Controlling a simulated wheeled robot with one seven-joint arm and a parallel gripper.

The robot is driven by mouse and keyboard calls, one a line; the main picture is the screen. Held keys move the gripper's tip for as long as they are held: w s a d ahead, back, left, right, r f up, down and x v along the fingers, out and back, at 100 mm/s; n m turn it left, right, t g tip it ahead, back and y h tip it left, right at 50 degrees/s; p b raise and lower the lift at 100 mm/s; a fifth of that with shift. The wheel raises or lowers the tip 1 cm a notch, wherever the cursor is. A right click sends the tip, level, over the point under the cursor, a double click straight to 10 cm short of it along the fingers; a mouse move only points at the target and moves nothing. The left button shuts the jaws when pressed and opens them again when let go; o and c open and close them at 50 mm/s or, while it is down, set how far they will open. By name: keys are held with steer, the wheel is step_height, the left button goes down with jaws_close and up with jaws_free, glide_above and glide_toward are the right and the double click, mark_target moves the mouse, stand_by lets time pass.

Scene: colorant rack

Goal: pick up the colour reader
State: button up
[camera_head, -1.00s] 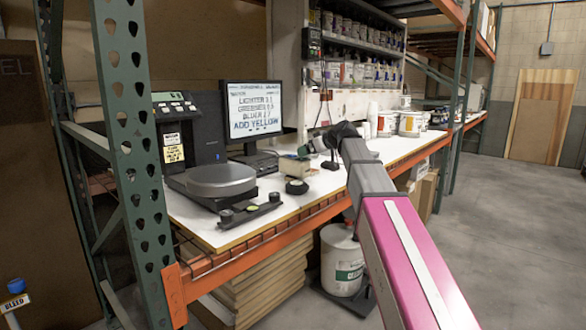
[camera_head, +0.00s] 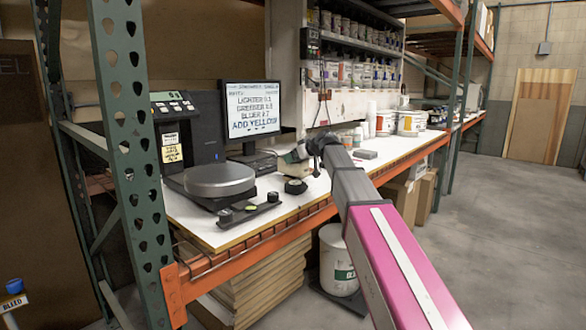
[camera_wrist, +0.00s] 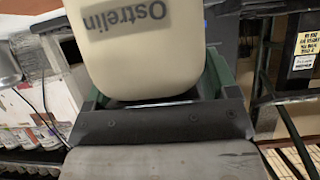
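I see no thing that I can name for certain as the colour reader. A small cream and green item (camera_head: 295,165) stands on the bench in the head view, to the right of the scale. My gripper (camera_head: 314,147) is just above and to the right of it, reaching left over the bench. In the wrist view a cream body with the word "Ostrelin" (camera_wrist: 135,50) fills the space in front of my gripper, with green parts at its sides. My fingertips are hidden or too small to make out, so I cannot tell whether they hold it.
A round-topped scale (camera_head: 219,181) and a dark bar with knobs (camera_head: 249,212) are on the bench at left. A small black round item (camera_head: 295,187) lies close to the front edge. A monitor (camera_head: 252,108) stands behind. Pails (camera_head: 411,123) stand at right; the rack upright (camera_head: 133,150) is at left.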

steer(key=c, duration=1.1)
steer(key=shift+r, duration=0.6)
steer(key=shift+c, duration=0.2)
step_height(320, 180, up, 3)
steer(key=shift+w+f, duration=0.1)
steer(key=shift+f, duration=0.1)
steer(key=s+a+r, duration=0.7)
steer(key=s, duration=0.2)
steer(key=shift+a+r, duration=0.15)
steer(key=shift+a, duration=0.15)
